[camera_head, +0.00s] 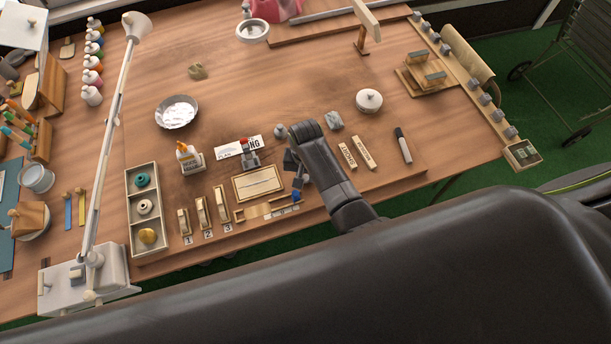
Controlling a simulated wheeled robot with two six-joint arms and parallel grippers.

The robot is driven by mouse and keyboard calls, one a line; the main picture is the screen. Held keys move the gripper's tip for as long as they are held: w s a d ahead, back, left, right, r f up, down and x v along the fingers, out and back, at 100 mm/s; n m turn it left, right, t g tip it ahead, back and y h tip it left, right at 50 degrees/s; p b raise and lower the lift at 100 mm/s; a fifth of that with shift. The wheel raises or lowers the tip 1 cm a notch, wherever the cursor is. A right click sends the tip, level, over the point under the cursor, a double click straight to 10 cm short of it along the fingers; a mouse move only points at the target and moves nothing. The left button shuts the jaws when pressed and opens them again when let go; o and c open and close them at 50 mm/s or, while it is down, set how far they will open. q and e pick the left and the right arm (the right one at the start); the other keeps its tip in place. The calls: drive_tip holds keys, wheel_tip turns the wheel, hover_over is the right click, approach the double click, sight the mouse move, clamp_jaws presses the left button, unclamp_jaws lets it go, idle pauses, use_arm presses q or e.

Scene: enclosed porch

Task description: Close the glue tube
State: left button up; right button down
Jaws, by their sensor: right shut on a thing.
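My right gripper (297,181) reaches down over the front middle of the table, its arm coming in from the bottom. It is shut on a small blue piece (296,197), which looks like a cap, at the right end of a low wooden holder (245,214). I cannot clearly make out the glue tube; the gripper and its arm hide part of this spot. A white glue bottle with an orange tip (187,157) stands farther left. My left gripper is out of view.
A framed card (259,183) lies left of the gripper, with several numbered wooden pieces (203,216) beside it. A compartment tray (130,211) and a lamp (104,140) stand at the left. A marker (402,145) lies at the right.

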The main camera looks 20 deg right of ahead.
sight(306, 177)
wheel_tip(306, 177, up, 8)
drive_tip(key=p, duration=0.7)
drive_tip(key=shift+p, duration=0.4)
drive_tip(key=shift+r, duration=1)
drive_tip(key=shift+b, duration=0.3)
